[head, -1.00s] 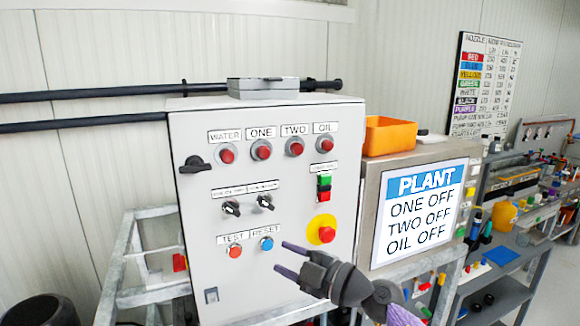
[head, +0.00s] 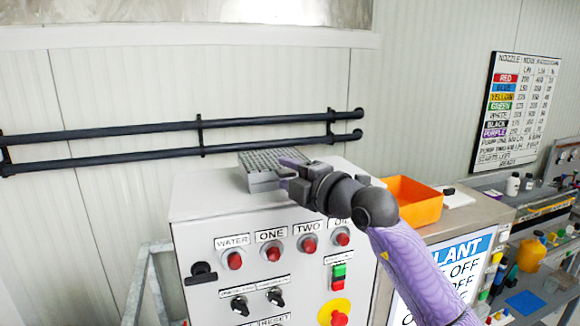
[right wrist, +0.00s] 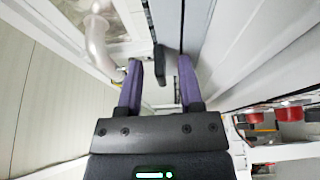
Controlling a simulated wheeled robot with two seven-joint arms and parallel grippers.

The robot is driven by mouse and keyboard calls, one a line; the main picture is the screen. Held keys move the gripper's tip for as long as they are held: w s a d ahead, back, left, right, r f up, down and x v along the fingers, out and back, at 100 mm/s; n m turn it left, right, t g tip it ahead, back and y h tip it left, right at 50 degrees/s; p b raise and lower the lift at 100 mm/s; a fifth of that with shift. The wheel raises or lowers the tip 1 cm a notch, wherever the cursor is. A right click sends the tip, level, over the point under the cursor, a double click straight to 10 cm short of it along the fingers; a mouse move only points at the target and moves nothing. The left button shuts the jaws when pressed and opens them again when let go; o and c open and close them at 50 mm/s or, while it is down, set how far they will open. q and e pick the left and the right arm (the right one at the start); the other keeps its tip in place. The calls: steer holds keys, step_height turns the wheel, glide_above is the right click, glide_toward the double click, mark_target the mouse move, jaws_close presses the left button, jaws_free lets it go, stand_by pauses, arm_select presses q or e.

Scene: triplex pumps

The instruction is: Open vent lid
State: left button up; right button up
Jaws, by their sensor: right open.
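The grey vent box (head: 270,158) sits on top of the control cabinet, near its back edge. Its upper face shows a ribbed or gridded surface. I cannot tell whether this is the lid or a grille beneath it. My right gripper (head: 284,173) is at the front right of the vent and partly covers it. Its jaws are open. My left gripper is not in view.
The control cabinet (head: 205,215) stands below, with red lamps and black switches on its front. Two black pipes (head: 100,140) run along the wall behind. An orange bin (head: 414,205) sits to the right of the cabinet, close to my right arm. The wall above is clear.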

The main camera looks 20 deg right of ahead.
steer(key=shift+w+f, duration=0.1)
steer(key=shift+c, duration=0.8)
jaws_close()
stand_by(0.5)
